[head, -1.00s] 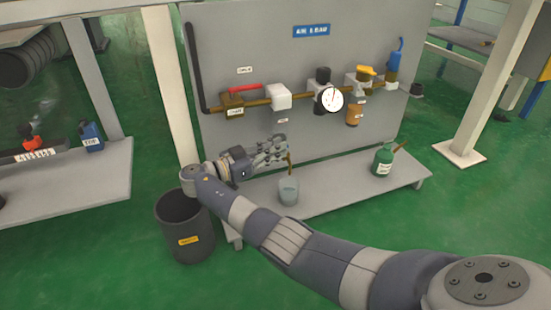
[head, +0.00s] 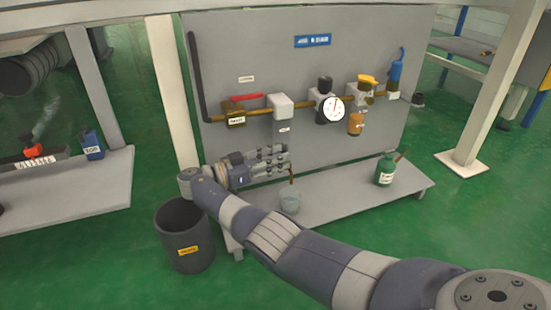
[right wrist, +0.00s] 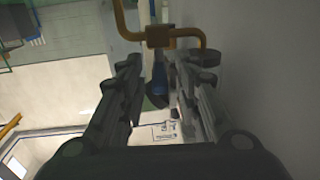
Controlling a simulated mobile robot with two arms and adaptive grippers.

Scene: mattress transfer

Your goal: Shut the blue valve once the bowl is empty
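A blue valve handle (head: 396,72) stands upright at the right end of the brass pipe on the grey panel. A white block (head: 281,104) sits on the pipe, with a labelled grey part below it; I cannot tell whether that is the bowl or whether it is empty. An amber bowl (head: 356,124) hangs farther right. My right gripper (head: 287,160) is in front of the panel, below the white block, well left of the blue valve. In the right wrist view its fingers (right wrist: 158,70) are apart, with nothing held. My left gripper is out of view.
A clear cup (head: 290,204) stands on the low shelf (head: 345,203) below my gripper, with a thin brown streak above it. A green oil can (head: 385,170) stands to the right. A dark bin (head: 184,240) is at the left. A red-handled valve (head: 236,105) and a gauge (head: 333,109) are on the pipe.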

